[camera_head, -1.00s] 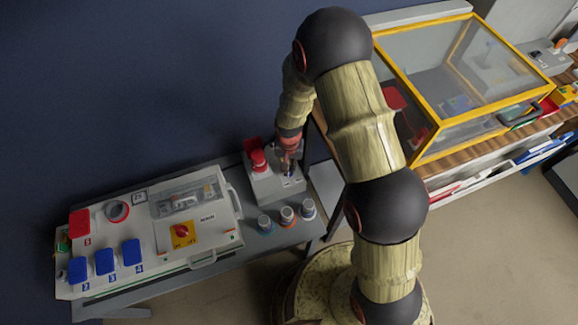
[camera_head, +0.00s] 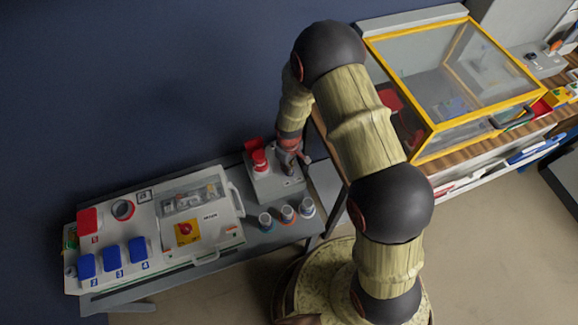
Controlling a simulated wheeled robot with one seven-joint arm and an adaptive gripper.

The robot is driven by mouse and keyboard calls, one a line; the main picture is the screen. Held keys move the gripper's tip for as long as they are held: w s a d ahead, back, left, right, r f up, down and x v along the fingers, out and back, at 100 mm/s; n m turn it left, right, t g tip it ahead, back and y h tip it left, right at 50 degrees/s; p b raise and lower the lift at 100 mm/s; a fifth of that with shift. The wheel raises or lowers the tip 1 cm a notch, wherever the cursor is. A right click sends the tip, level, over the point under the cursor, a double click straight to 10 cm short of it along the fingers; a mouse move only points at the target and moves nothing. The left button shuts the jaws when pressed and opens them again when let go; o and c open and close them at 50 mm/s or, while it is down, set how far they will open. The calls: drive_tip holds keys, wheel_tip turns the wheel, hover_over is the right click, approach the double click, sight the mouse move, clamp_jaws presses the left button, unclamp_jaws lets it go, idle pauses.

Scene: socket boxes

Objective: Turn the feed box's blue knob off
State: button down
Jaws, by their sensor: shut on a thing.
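The small grey feed box (camera_head: 268,187) stands at the right end of the grey bench, with a red socket (camera_head: 260,160) on its upper left part. My gripper (camera_head: 291,165) reaches down onto the right part of this box from above. Its fingers are shut on the blue knob, which is mostly hidden behind them. Which way the knob points cannot be made out. The gripper is small and dark in this view.
A larger white socket box (camera_head: 155,243) with blue and red covers and a red switch on yellow (camera_head: 186,231) lies to the left. Several small capped containers (camera_head: 287,213) stand in front of the feed box. A yellow-framed clear case (camera_head: 455,85) is at the right.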

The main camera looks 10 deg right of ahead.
drive_tip(key=shift+n+p, duration=0.35)
drive_tip(key=shift+n, duration=1.35)
drive_tip(key=c, duration=2)
unclamp_jaws()
drive_tip(key=shift+o, duration=0.4)
wheel_tip(320, 180, up, 12)
